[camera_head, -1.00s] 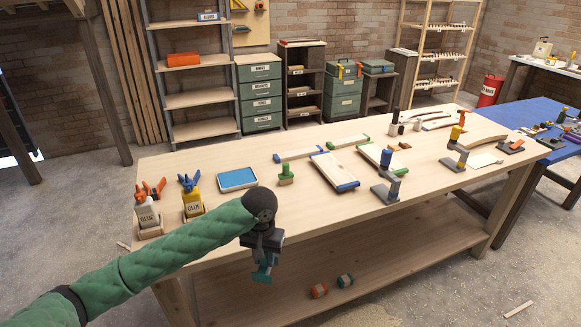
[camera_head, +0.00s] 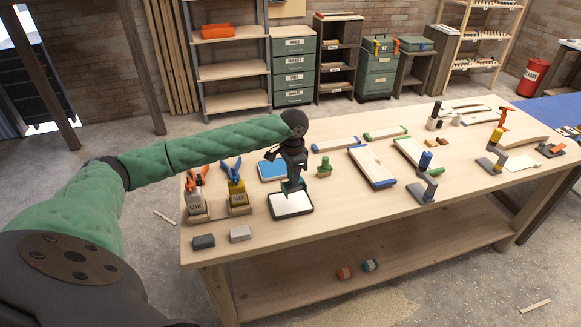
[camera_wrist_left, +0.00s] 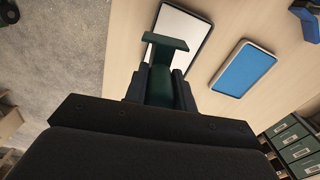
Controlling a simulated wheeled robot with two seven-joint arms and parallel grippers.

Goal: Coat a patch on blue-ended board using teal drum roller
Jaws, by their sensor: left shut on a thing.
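My left gripper (camera_head: 292,180) is shut on the teal drum roller (camera_head: 291,188), which points down over the dark-rimmed tray with a white inside (camera_head: 293,204). In the left wrist view the roller (camera_wrist_left: 165,42) is a dark teal T-shape between the fingers, in front of the white tray (camera_wrist_left: 186,32). I cannot tell whether the roller touches the tray. The wide blue-ended board (camera_head: 371,163) lies flat to the right, apart from the gripper. My right gripper is not in view.
A blue-filled tray (camera_head: 271,171) and a green-handled tool (camera_head: 324,167) stand near the gripper. A narrow board (camera_head: 336,144) and a green-ended board (camera_head: 416,154) lie beyond. A blue-topped stand (camera_head: 426,181) is right of the blue-ended board.

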